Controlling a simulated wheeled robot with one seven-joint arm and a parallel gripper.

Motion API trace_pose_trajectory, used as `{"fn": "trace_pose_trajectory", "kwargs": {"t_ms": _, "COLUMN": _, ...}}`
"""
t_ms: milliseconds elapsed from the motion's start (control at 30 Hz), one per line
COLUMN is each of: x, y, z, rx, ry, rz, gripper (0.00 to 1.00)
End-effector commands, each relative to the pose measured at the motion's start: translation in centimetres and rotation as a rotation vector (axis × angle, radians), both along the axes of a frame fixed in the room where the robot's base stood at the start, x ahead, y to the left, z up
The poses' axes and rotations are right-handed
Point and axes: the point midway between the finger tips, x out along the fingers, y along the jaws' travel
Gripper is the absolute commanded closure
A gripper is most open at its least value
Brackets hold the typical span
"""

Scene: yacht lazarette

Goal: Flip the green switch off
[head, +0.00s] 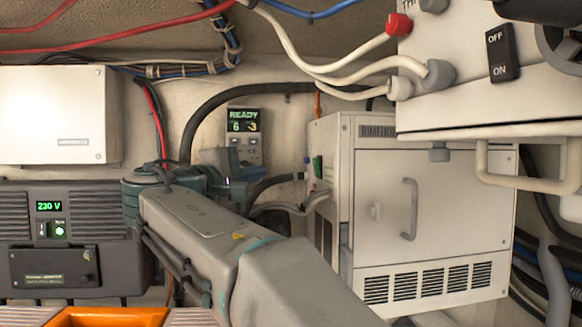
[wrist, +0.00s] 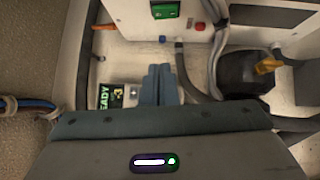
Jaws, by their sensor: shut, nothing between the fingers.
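The green switch (head: 317,166) is on the left side wall of the white RIMEHOUSE cabinet in the head view, seen at a steep angle. In the wrist view the green switch (wrist: 164,10) is cut by the top edge, in a dark frame; I cannot tell its on/off position. My gripper (head: 237,160) is to the left of that wall, apart from the switch, in front of the back wall. In the wrist view my gripper's blue-grey fingers (wrist: 158,84) are closed together, empty, and below the switch in the picture.
A small display panel reading READY (head: 243,122) is on the wall behind my gripper. Grey hoses (head: 283,207) run to the cabinet wall below the switch. A red knob (wrist: 200,26) is near the switch. A white box with an OFF/ON rocker (head: 502,53) hangs at upper right.

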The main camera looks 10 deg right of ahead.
Motion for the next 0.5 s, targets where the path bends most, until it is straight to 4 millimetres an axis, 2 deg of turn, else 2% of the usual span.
{"fn": "trace_pose_trajectory", "kwargs": {"t_ms": 167, "x": 1.5, "y": -1.6, "z": 0.4, "rx": 0.0, "ry": 0.001, "rz": -0.004, "gripper": 1.0}}
{"fn": "trace_pose_trajectory", "kwargs": {"t_ms": 500, "x": 6.7, "y": -6.7, "z": 1.1, "rx": 0.0, "ry": 0.002, "rz": -0.004, "gripper": 1.0}}
